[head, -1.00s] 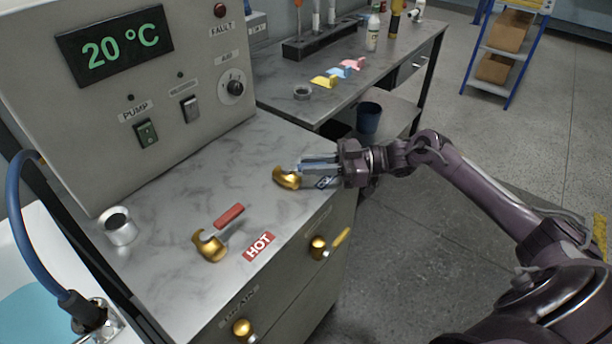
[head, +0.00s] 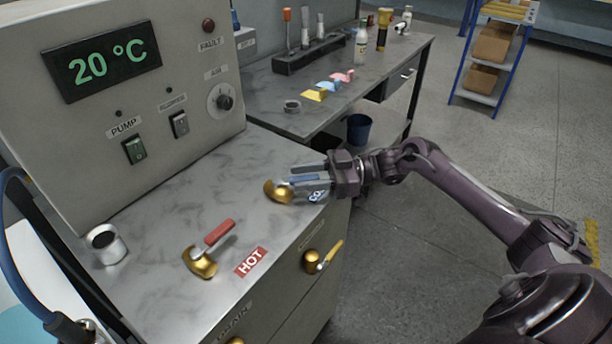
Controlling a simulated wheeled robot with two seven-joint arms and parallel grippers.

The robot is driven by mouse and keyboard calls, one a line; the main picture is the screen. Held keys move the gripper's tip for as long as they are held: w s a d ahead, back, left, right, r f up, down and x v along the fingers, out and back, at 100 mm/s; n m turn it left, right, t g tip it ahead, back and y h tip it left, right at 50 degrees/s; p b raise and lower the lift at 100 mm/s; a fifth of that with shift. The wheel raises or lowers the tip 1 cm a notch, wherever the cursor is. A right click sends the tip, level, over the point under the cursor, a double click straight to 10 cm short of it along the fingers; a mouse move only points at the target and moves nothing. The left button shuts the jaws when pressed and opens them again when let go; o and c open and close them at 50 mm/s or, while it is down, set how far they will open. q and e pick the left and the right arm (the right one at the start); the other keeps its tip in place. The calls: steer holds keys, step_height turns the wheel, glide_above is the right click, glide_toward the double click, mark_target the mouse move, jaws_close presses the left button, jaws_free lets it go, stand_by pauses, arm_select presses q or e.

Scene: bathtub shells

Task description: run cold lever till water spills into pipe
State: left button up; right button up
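The cold lever is a brass valve (head: 277,191) with a blue handle (head: 304,178), at the right edge of the grey metal counter. My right gripper (head: 292,177) reaches in from the right. Its fingers lie on either side of the blue handle and look apart; contact with it is unclear. The blue label beside the valve is partly hidden. A hot lever (head: 203,261) with a red handle sits nearer on the counter. The tub water (head: 20,326) shows only at the lower left edge. I cannot make out a spill pipe. My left gripper is out of view.
The control panel (head: 150,130) reads 20 °C and stands behind the counter. A short metal cylinder (head: 107,247) stands at the counter's left. A yellow-handled brass valve (head: 313,261) projects from the front. A workbench (head: 300,122) stands behind; open floor lies right.

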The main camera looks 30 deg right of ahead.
steer(key=b+v, duration=0.2)
steer(key=v, duration=0.5)
steer(key=shift+w+f, duration=0.1)
steer(key=shift+d, duration=0.4)
steer(key=shift+c, duration=0.3)
